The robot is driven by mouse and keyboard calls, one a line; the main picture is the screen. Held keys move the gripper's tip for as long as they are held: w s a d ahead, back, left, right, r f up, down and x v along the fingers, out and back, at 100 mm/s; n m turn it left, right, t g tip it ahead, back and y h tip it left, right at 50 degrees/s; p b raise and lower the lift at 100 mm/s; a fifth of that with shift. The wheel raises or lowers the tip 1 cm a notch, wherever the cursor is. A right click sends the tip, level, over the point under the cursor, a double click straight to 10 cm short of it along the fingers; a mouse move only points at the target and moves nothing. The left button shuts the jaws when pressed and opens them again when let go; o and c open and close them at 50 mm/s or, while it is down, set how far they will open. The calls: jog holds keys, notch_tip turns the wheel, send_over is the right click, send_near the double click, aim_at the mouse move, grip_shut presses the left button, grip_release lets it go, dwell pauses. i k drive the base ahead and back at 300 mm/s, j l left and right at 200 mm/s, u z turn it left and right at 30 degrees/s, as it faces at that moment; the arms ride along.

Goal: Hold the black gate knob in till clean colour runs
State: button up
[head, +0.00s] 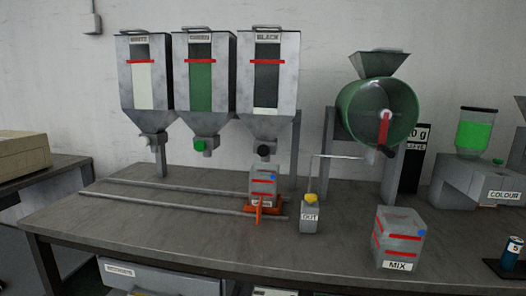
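The black gate knob (263,151) sits on the outlet under the hopper labelled BLACK (268,92), the right one of three hoppers. That hopper's window is dark for most of its height, with a pale strip at the bottom. A grey container with red bands and a blue dot (263,181) stands right below the knob on an orange-red carriage (262,208) by the rails. No stream of material can be made out at the outlet. My gripper is not in view, so nothing shows it touching the knob.
The hopper labelled GREEN (203,88) has a green knob (200,146); the WHITE hopper (148,85) is at the left. The bench front is clear at left.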

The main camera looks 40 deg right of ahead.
aim_at(263, 150)
jog(key=i+l, duration=0.1)
jog(key=l, duration=1.4)
jog(key=i, duration=0.05)
